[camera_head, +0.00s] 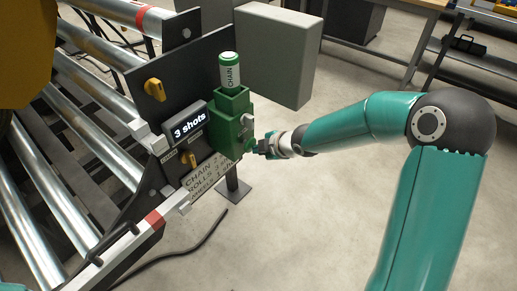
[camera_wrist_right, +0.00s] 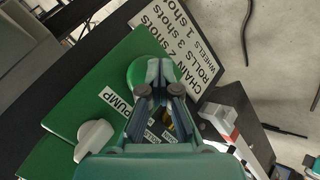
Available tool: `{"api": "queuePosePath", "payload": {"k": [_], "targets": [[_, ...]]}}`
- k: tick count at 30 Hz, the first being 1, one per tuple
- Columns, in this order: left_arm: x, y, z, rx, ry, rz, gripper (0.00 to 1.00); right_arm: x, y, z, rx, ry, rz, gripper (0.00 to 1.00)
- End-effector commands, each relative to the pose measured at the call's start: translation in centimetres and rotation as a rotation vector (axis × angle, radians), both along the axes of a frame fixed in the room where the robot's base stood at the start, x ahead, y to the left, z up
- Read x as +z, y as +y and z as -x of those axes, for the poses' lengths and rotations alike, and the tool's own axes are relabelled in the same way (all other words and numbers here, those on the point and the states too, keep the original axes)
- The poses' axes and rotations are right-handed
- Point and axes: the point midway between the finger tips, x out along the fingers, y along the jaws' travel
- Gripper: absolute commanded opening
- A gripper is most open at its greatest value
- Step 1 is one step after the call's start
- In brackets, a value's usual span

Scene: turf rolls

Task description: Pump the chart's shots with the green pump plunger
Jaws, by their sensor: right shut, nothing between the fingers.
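The green pump box (camera_head: 232,122) stands beside a dark panel, with a green and white CHAIN can (camera_head: 230,72) upright in its top. The display (camera_head: 189,124) reads "3 shots". The chart (camera_head: 205,178) is on a white plate; in the right wrist view, the chart (camera_wrist_right: 185,38) reads chain 2, rolls 3, wheels 1 shot. The round green plunger (camera_wrist_right: 138,72) is by the PUMP label (camera_wrist_right: 117,101), partly hidden behind my right gripper (camera_wrist_right: 161,66). That gripper (camera_head: 263,148) is shut and empty, its tips at the plunger; I cannot tell whether they touch.
A white knob (camera_wrist_right: 94,139) is on the pump face. Yellow knobs (camera_head: 154,89) sit on the dark panel, beside metal rollers (camera_head: 70,200). A grey box (camera_head: 278,55) stands behind the pump. A black cable (camera_head: 185,250) lies on open floor.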

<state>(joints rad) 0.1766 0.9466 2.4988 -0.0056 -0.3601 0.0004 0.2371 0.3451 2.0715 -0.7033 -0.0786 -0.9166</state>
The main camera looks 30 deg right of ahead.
Motion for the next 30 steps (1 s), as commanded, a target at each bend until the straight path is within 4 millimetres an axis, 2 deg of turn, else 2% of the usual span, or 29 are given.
{"api": "queuePosePath", "payload": {"k": [11, 30], "targets": [[0.0, 0.0, 0.0, 0.0, 0.0, 0.0, 0.0, 0.1, 0.1, 0.0, 0.003, -0.005, -0.001, 0.0], [0.5, 0.0, 0.0, 0.0, 0.0, 0.0, 0.0, 0.1, -1.2, 3.0, 0.0, -0.003, -0.001, 0.0]]}}
